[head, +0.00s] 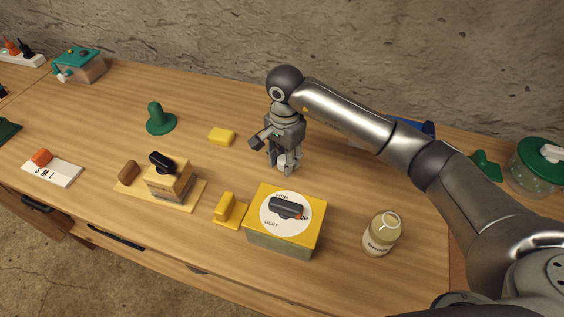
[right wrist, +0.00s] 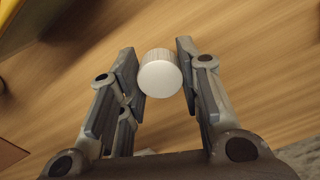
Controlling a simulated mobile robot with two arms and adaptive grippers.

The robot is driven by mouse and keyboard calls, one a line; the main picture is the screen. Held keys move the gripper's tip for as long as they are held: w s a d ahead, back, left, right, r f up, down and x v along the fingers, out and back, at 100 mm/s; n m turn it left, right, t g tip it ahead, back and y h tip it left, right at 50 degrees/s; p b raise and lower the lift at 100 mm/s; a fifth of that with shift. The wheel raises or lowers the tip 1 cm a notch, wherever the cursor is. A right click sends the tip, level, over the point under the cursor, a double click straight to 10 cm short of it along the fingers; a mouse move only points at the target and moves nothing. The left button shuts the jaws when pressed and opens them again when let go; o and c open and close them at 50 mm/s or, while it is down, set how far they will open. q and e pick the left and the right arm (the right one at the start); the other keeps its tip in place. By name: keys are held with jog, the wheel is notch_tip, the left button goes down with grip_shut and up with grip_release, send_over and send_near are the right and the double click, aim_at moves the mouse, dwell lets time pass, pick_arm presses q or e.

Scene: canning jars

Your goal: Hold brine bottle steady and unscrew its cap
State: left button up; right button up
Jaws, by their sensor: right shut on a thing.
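The brine bottle (head: 378,242), a small jar-like bottle with a pale label, stands upright on the table at the right in the head view. Its top looks pale and round; I cannot make out the neck clearly. My right gripper (head: 287,166) is well to the left and back of the bottle, pointing down near the tabletop. It is shut on a round white cap (right wrist: 160,74), seen between the fingers in the right wrist view. Whether the cap touches the table I cannot tell. No gripper touches the bottle. My left gripper is not in view.
A yellow block (head: 222,136), a green knob piece (head: 160,119) and a wooden stand (head: 170,183) are to the left. A green-lidded jar (head: 536,166) is at the far right.

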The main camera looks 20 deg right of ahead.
aim_at(282, 174)
jog(key=shift+w+a+f, duration=0.15)
jog(key=shift+w+f, duration=0.45)
jog(key=shift+f, duration=0.1)
notch_tip(282, 174, down, 3)
jog(key=shift+r+p, duration=0.1)
jog(key=shift+p, duration=0.95)
jog(key=shift+f+b, duration=0.4)
jog(key=o, duration=1.1)
jog(key=shift+r, duration=0.1)
